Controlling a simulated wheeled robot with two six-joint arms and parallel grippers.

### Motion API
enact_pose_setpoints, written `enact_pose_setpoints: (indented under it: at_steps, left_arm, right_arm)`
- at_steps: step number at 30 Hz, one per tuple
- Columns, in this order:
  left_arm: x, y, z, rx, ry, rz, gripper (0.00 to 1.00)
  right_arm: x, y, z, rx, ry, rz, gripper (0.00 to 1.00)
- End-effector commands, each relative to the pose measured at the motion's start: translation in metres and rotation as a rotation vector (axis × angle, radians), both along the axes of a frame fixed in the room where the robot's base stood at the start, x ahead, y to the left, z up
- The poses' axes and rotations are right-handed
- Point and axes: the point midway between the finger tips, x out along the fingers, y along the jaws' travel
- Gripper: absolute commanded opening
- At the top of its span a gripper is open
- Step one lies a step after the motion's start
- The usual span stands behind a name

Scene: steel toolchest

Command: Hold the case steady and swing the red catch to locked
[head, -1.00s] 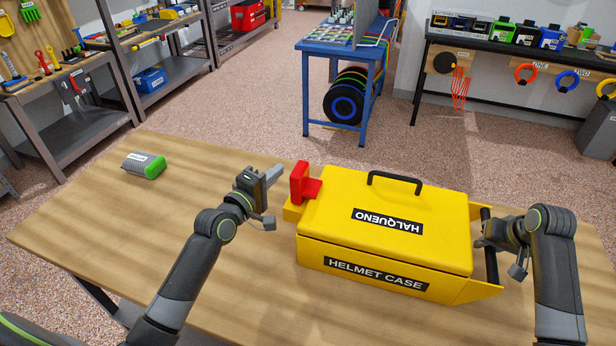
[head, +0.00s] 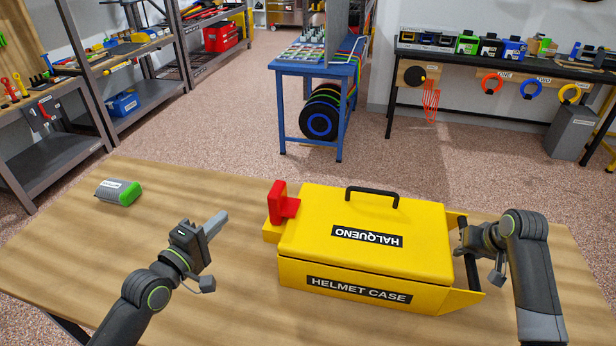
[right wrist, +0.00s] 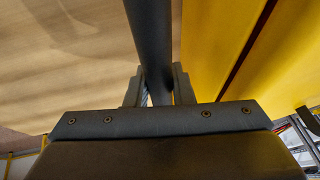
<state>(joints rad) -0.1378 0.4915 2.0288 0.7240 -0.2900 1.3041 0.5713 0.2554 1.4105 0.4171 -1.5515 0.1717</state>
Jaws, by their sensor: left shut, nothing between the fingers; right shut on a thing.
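The yellow helmet case (head: 330,262) sits on the wooden table with its lid down and a black handle (head: 371,194) on top. The red catch (head: 279,203) stands upright at the case's left end, on a yellow bracket. My left gripper (head: 222,220) is shut and empty, left of the catch and apart from it. My right gripper (head: 461,240) is shut on the dark side bar (head: 472,262) at the case's right end. The right wrist view shows the bar (right wrist: 150,40) between the fingers (right wrist: 157,88), with the yellow case wall (right wrist: 215,45) beside it.
A grey and green labelled object (head: 118,192) lies at the table's (head: 60,262) back left. The table is clear between it and my left gripper. A blue workbench (head: 309,70) and shelves stand beyond the table.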

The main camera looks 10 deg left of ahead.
Motion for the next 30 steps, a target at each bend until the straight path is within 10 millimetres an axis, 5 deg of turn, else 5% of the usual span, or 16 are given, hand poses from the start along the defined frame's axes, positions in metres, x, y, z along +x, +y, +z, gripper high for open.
enact_pose_setpoints:
  at_steps: [8, 9, 14, 23, 30]
  left_arm:
    - [0.000, 0.000, -0.001, 0.000, 0.000, 0.000, 0.00]
    - [0.000, 0.000, 0.000, 0.000, 0.000, 0.000, 0.00]
    - [0.000, 0.000, 0.000, 0.000, 0.000, 0.000, 0.00]
    - [0.000, 0.000, 0.000, 0.000, 0.000, 0.000, 0.00]
    - [0.000, 0.000, 0.000, 0.000, 0.000, 0.000, 0.00]
  right_arm:
    - [-0.003, -0.001, -0.006, -0.001, 0.015, -0.002, 0.00]
    - [-0.001, 0.001, -0.002, 0.007, 0.006, -0.001, 0.25]
    - [-0.001, 0.001, -0.001, 0.004, 0.004, -0.001, 0.46]
    - [-0.002, -0.003, -0.003, -0.006, 0.009, -0.002, 0.47]
    - [-0.011, -0.007, 0.024, -0.005, 0.000, -0.002, 0.47]
